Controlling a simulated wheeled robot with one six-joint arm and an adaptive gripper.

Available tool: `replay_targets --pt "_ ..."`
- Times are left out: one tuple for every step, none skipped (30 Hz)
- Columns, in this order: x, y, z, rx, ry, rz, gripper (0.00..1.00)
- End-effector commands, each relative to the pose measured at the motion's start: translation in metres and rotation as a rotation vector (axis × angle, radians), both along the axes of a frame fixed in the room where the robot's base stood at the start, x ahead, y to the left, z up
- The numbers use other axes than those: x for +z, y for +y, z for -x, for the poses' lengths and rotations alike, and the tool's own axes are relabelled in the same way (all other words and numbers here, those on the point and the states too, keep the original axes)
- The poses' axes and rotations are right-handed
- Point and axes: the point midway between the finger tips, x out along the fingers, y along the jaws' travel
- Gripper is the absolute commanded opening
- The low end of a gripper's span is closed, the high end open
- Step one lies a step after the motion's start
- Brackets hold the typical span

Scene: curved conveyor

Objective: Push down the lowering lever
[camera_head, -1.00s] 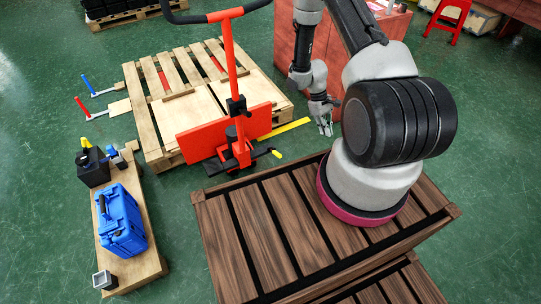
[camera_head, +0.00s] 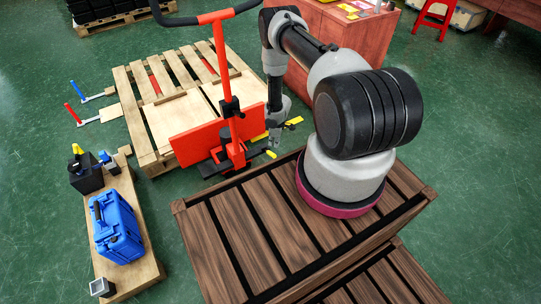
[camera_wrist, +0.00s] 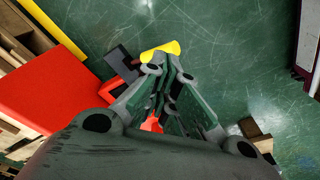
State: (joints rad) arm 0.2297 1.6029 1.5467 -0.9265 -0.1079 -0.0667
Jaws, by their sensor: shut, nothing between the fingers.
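The red pallet jack (camera_head: 229,90) stands upright at the near end of the wooden pallet. Its lowering lever (camera_head: 271,154), which I take to be the black arm with a yellow tip, sticks out to the right near its foot. The yellow tip also shows in the wrist view (camera_wrist: 160,49), just beyond my fingertips. My gripper (camera_head: 273,142) points down close above the lever. In the wrist view my gripper (camera_wrist: 168,70) has its fingertips together and empty. I cannot tell whether they touch the lever; they partly cover it.
The wooden pallet (camera_head: 133,98) lies behind the jack, with the jack's red plate (camera_head: 193,143) in front. A slatted wooden platform (camera_head: 215,240) is in the foreground. A blue case (camera_head: 117,228) sits on a board at left. Green floor is clear between them.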

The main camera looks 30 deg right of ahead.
Motion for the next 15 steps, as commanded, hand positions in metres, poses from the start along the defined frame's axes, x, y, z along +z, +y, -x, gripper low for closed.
replay_targets --pt "0.0 0.0 0.0 0.001 0.001 0.001 0.0" --pt "0.0 0.0 0.0 0.0 0.001 0.001 0.0" --pt "0.0 0.0 0.0 0.0 0.001 0.001 0.0" --pt "0.0 0.0 0.0 0.0 0.001 0.001 0.0" --pt "0.0 0.0 0.0 0.0 0.001 0.001 0.0" --pt "0.0 0.0 0.001 0.0 0.001 0.001 0.0" --pt "0.0 0.0 0.001 0.0 0.001 0.001 0.0" --pt "-0.001 0.0 0.001 -0.001 0.002 0.001 0.0" --pt "-0.003 0.0 0.0 -0.001 0.002 0.001 0.0" --pt "-0.004 0.0 0.0 -0.001 0.003 0.001 0.0" --pt "-0.006 0.0 0.0 0.0 0.003 0.001 0.0" --pt "-0.01 0.0 0.0 0.0 0.003 0.001 0.0" --pt "-0.013 0.001 0.0 0.0 0.003 0.001 0.0" --pt "-0.017 0.001 0.0 -0.001 0.003 0.001 0.0" --pt "-0.022 0.001 0.0 0.0 0.003 0.001 0.0"
